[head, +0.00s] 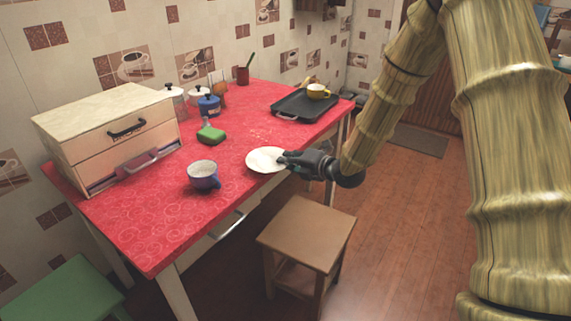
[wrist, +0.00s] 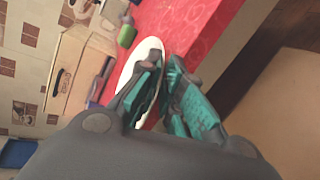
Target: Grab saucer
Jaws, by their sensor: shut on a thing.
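The saucer (head: 264,160) is a white round dish at the front edge of the red table, right of the blue cup (head: 203,175). My gripper (head: 284,160) reaches in from the right and is shut on the saucer's right rim. In the wrist view the saucer (wrist: 150,55) shows as a white strip, partly hidden behind the teal finger pads of my gripper (wrist: 163,88). Whether the saucer is resting on the table or slightly raised, I cannot tell.
A drawer box (head: 110,130) stands at the table's left. A green sponge (head: 211,134), a blue pot (head: 209,106) and a black tray (head: 302,104) with a yellow cup (head: 318,91) are farther back. A wooden stool (head: 308,232) stands in front of the table.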

